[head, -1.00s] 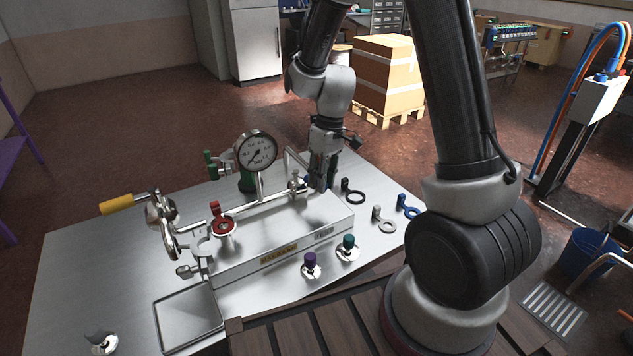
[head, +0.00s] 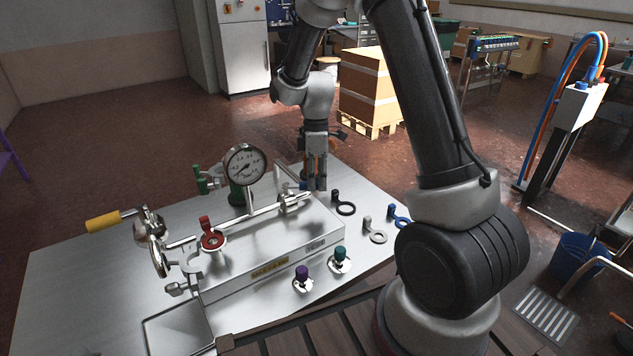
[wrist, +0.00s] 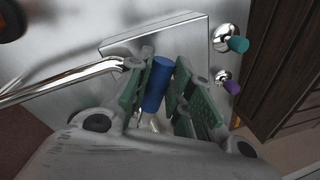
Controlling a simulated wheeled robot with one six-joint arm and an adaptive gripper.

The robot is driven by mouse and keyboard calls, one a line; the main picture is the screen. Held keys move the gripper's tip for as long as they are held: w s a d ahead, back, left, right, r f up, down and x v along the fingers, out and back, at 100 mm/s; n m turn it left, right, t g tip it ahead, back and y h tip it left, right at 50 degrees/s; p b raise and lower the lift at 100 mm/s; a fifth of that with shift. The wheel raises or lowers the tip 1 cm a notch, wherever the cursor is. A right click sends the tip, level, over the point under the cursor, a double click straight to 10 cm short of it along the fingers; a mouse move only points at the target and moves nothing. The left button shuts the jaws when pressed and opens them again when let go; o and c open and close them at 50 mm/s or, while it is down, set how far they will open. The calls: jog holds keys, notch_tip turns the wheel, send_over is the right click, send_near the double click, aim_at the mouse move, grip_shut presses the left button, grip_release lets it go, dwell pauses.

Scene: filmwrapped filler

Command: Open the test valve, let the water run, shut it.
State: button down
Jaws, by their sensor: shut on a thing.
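My gripper (head: 316,185) is at the far right end of the metal bench fixture (head: 290,240), beside the end of its silver pipe (head: 262,212). In the wrist view, its green-padded fingers (wrist: 162,98) stand on both sides of a blue cylindrical handle (wrist: 157,86) and are shut on it. The fingers hide parts of the handle and its mount. A round dial gauge (head: 244,166) stands on the pipe; its needle points to the lower left. A red-topped valve (head: 212,238) sits near the left end. I see no running water.
Purple (head: 302,273) and teal (head: 340,254) knobs stand at the fixture's front. A yellow-handled lever (head: 105,221) sticks out left. A shallow tray (head: 178,325) is at front left.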

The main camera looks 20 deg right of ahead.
jog(key=shift+w, duration=0.1)
dwell(0.4)
jog(key=c, duration=1.3)
grip_release()
jog(key=r, duration=0.4)
jog(key=w+r, duration=0.1)
jog(key=r, duration=0.3)
jog(key=w+d+r, duration=0.1)
jog(key=r, duration=0.2)
jog(key=shift+w+r, duration=0.1)
jog(key=shift+r, duration=0.3)
jog(key=shift+a, duration=0.1)
